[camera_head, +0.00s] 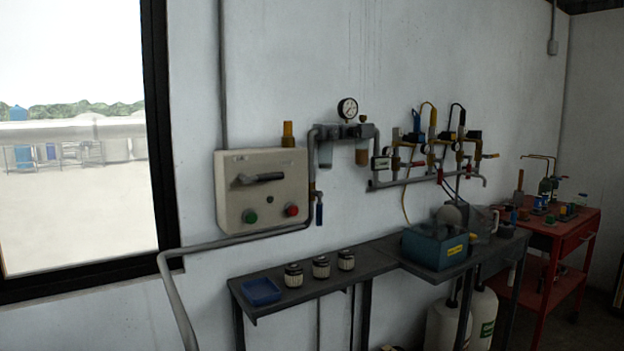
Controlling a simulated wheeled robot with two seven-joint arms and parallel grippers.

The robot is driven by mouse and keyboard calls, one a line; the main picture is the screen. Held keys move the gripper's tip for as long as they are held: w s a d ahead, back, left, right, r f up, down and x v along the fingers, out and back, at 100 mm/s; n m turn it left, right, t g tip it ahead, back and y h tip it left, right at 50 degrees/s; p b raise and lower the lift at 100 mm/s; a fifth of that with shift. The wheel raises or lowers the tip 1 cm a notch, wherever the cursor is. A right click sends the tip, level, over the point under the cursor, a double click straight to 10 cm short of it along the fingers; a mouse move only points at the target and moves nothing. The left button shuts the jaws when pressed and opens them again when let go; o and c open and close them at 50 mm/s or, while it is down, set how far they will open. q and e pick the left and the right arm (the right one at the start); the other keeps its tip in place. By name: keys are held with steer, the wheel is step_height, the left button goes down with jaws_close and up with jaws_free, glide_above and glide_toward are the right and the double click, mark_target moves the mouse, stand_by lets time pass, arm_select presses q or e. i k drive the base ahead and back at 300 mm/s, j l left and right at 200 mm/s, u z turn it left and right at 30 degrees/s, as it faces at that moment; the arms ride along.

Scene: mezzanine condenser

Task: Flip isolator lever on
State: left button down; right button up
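The isolator lever (258,178) is a dark grey handle on the front of a beige control box (233,208) on the wall. It lies roughly level, slightly tilted, with its pivot at the left end. Below it on the box are a green button (249,216) and a red button (292,210), with a small dark knob (270,199) between them. An amber beacon (288,134) stands on top of the box. Neither of my grippers shows in the head view.
A grey pipe (215,245) runs below the box and bends down at left. A dark shelf (330,278) below holds a blue tray (260,291) and several small jars. A blue tank (434,248) and red cart (572,230) stand right. A window fills the left.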

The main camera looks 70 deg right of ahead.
mark_target(271, 177)
steer(key=z, duration=2.15)
